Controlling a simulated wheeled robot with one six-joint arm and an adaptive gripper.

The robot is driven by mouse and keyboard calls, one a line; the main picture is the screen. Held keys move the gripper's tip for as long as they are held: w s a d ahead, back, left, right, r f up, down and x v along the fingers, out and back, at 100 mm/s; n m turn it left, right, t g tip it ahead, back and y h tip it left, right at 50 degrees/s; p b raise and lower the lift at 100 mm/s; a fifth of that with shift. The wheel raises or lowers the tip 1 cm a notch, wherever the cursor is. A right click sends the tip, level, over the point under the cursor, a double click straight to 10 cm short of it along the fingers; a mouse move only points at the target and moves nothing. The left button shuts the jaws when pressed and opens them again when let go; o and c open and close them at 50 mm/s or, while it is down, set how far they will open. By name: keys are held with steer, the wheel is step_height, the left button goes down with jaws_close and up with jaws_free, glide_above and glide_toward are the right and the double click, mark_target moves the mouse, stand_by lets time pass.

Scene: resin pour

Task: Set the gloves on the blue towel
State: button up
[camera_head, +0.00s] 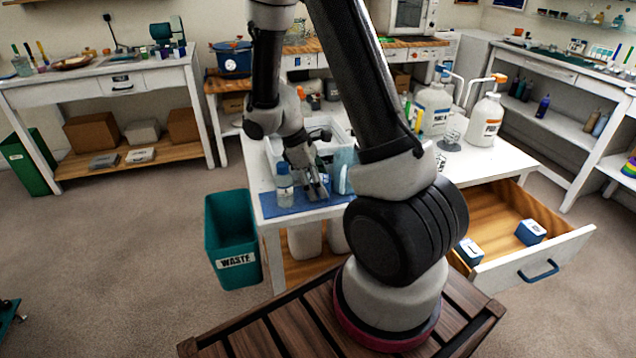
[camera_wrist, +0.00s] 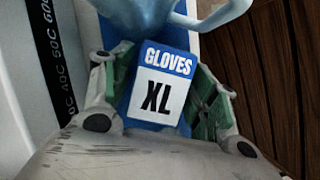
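The gloves box (camera_wrist: 160,85), blue and white and marked GLOVES XL, sits between the two green finger pads of my gripper (camera_wrist: 160,100) in the wrist view. The pads appear to press on both its sides. In the head view my gripper (camera_head: 318,190) points down low over the blue towel (camera_head: 290,207) at the front left of the white table, and the box is mostly hidden. Blue also shows behind the box in the wrist view. I cannot tell whether the box touches the towel.
A clear bottle with a blue label (camera_head: 284,186) stands on the towel, left of my gripper. A pale-blue item (camera_head: 343,178) is close on the right. A white tray (camera_head: 262,160) lies behind. The open drawer (camera_head: 505,230) holds two blue-white boxes. A teal waste bin (camera_head: 226,225) stands left.

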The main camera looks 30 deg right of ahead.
steer(key=shift+r, duration=0.15)
steer(key=v, duration=1.2)
steer(key=s+r+m+t+y, duration=0.3)
steer(key=s+r+m+t, duration=0.4)
steer(key=s+r, duration=0.9)
steer(key=shift+s+d+m+y, duration=0.3)
steer(key=shift+s+m, duration=1.3)
steer(key=shift+s, duration=0.1)
